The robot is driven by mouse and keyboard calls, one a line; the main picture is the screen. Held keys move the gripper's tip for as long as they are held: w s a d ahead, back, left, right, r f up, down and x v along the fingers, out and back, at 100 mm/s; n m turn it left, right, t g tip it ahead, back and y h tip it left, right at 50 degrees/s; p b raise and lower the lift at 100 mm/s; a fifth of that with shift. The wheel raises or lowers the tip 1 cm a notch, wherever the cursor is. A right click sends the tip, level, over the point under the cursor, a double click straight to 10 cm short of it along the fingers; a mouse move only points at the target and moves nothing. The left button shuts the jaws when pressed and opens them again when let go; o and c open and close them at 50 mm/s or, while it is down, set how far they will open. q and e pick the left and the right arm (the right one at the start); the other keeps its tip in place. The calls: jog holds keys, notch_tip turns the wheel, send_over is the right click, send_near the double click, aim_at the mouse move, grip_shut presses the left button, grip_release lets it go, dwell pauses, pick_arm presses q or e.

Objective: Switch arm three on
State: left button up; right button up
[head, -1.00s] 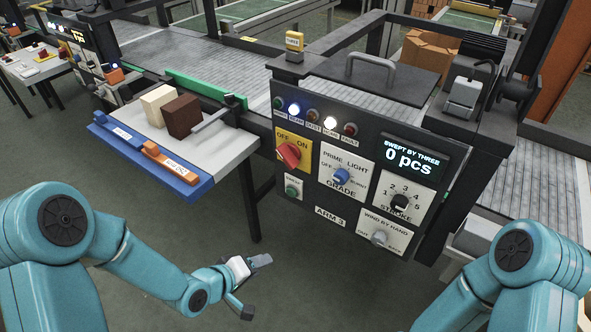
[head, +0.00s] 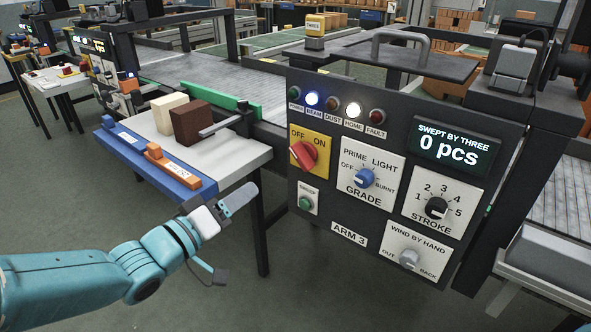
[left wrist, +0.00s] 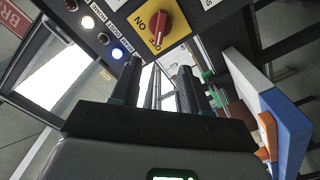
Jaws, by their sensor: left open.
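The arm three panel (head: 375,205) is black, labelled ARM 3. Its red rotary switch (head: 303,155) sits on a yellow OFF/ON plate (head: 318,171) at the panel's upper left; its handle appears turned to the OFF side. In the left wrist view the switch (left wrist: 160,22) shows upside down above the fingers, its white mark near OFF. My left gripper (head: 228,238) is open and empty, left of and below the switch, apart from the panel. Its two dark fingers (left wrist: 158,82) point toward the panel in the wrist view. My right gripper is out of view.
A side table (head: 245,156) with a blue front edge, a cream block (head: 168,114) and a brown block (head: 192,123) stands left of the panel. A green button (head: 306,202) and grade knob (head: 364,178) are near the switch. BEAM and HOME lamps glow; the display reads 0 pcs.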

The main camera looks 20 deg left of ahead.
aim_at(297, 158)
pick_arm(q)
jog(key=b+x, duration=0.1)
jog(key=x, duration=1.5)
jog(key=shift+c, duration=0.3)
grip_shut()
